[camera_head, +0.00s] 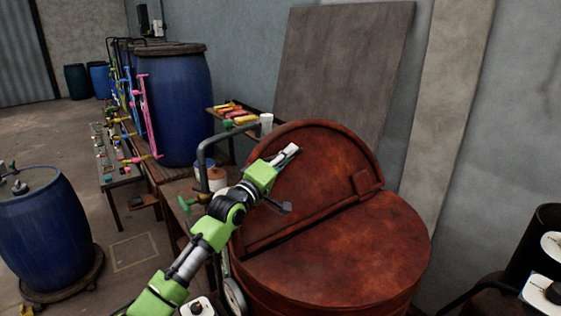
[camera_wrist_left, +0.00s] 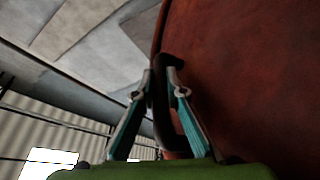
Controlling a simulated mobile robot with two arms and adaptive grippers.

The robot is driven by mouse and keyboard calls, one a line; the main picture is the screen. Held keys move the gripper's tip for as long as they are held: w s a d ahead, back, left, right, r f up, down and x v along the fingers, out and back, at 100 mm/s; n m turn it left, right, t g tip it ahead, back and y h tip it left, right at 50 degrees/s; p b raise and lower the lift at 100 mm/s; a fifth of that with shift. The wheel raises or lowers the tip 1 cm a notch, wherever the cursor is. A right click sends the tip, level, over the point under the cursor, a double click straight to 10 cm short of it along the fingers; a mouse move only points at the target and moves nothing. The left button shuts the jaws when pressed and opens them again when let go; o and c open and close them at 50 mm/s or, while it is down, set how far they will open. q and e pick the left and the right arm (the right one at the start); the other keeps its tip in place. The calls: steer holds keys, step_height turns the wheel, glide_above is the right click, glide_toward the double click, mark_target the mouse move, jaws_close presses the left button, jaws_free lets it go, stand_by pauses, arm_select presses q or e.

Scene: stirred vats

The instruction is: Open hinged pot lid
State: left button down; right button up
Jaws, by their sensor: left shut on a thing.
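The pot is a large rust-red round vat (camera_head: 345,265) at the centre right of the head view. Its hinged lid half (camera_head: 325,165) stands raised and tilted up from a hinge line across the top. The other half of the top lies flat. My left gripper (camera_head: 287,154) is at the raised lid's left side in the head view. In the left wrist view, my left gripper's fingers (camera_wrist_left: 161,78) are closed on a dark curved handle (camera_wrist_left: 161,105) beside the red lid surface (camera_wrist_left: 255,75). The handle is mostly hidden in the head view. My right gripper is not in view.
A bent grey pipe (camera_head: 203,150) stands just left of the lid. A blue barrel (camera_head: 180,110) stands behind, another (camera_head: 45,225) at the left. A brown panel (camera_head: 345,70) leans on the wall behind the lid. Open floor lies between the left barrel and the workbench.

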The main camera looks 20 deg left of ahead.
arm_select(q)
steer(key=s+d+m+h+b, duration=0.1)
steer(key=s+d+m+h, duration=0.1)
steer(key=d, duration=0.4)
steer(key=s+d+m+t+h+b, duration=0.1)
steer(key=s+d+m+h, duration=0.1)
steer(key=s+d+m, duration=0.3)
steer(key=shift+d+r+m, duration=0.3)
steer(key=shift+d+m, duration=0.35)
steer(key=shift+m, duration=0.45)
steer(key=shift+s, duration=0.1)
steer(key=c, duration=2.3)
jaws_free()
steer(key=shift+c, duration=0.2)
steer(key=shift+f, duration=0.1)
steer(key=v, duration=1.2)
